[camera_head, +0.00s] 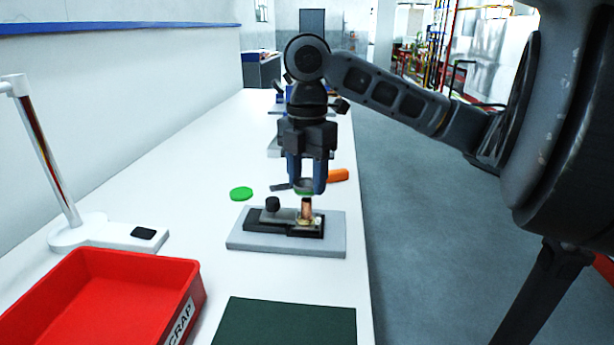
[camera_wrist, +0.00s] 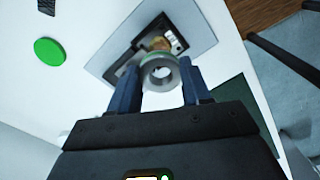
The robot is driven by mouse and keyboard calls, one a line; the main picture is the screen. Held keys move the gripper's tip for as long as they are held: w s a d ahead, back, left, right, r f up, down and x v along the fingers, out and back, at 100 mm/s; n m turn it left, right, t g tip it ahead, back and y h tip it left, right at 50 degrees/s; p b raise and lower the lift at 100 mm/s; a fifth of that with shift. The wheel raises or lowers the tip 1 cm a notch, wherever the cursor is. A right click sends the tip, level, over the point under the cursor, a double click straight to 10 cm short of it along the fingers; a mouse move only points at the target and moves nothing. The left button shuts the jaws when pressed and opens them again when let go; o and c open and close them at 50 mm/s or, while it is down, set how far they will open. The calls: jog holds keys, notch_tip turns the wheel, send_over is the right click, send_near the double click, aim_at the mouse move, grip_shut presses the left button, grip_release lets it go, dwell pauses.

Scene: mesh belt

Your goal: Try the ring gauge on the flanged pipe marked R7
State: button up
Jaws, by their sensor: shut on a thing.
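My gripper (camera_head: 306,187) is shut on a grey ring gauge (camera_wrist: 149,80), which shows between the fingertips in the wrist view with its hole facing the camera. In the head view the ring (camera_head: 304,185) is just above a copper-coloured flanged pipe (camera_head: 307,206), which stands upright in a black fixture (camera_head: 262,224) on a grey plate (camera_head: 285,247). The pipe (camera_wrist: 157,44) shows beyond the ring in the wrist view, partly hidden by it. I cannot tell whether ring and pipe touch. No R7 mark is legible.
A green disc (camera_head: 241,193) and an orange object (camera_head: 338,175) lie behind the fixture. A red SCRAP bin (camera_head: 190,300), a dark green mat (camera_head: 285,322) and a white lamp stand (camera_head: 80,232) are nearer. The white bench is clear at left centre.

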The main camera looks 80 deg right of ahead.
notch_tip(320, 180, up, 5)
jog(key=p, duration=0.3)
jog(key=shift+p, duration=0.3)
